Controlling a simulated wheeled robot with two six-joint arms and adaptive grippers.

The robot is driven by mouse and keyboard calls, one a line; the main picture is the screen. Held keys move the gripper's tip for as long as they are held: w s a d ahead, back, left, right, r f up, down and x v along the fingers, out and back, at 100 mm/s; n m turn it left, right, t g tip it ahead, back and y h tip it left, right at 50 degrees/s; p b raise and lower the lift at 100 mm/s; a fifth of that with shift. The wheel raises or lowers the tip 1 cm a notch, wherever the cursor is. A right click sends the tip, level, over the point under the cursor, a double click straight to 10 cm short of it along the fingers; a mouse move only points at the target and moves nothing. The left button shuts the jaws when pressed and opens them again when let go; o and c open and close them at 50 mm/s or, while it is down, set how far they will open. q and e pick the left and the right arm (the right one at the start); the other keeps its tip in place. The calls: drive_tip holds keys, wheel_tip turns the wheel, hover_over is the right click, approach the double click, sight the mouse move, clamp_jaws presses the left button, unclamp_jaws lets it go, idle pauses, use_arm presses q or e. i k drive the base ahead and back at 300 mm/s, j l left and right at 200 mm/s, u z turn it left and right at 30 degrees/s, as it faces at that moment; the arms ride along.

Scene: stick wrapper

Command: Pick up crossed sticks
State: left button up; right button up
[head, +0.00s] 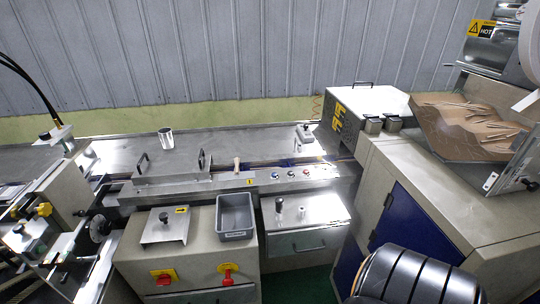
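Many thin, pale wooden sticks (478,112) lie scattered at different angles, some seeming to overlap, in a brown-floored hopper (455,147) at the upper right. A short tan piece (237,164), perhaps one or more sticks, shows at the machine's channel near the middle. It is too small to tell whether sticks cross there. Neither of my grippers can be made out in the head view, so their state and distance to the sticks do not show.
A grey open bin (235,232) sits on the front cabinet, apparently empty. A metal cup (166,139) stands on the steel deck (110,150). Lidded hatches, knobs and handles stick up around the channel. A dark banded rounded shape fills the lower right.

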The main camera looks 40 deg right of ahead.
sight(237, 160)
drive_tip(key=z, duration=1.15)
drive_tip(key=k+l+u, duration=0.2)
drive_tip(key=u, duration=0.3)
drive_tip(key=l, duration=0.1)
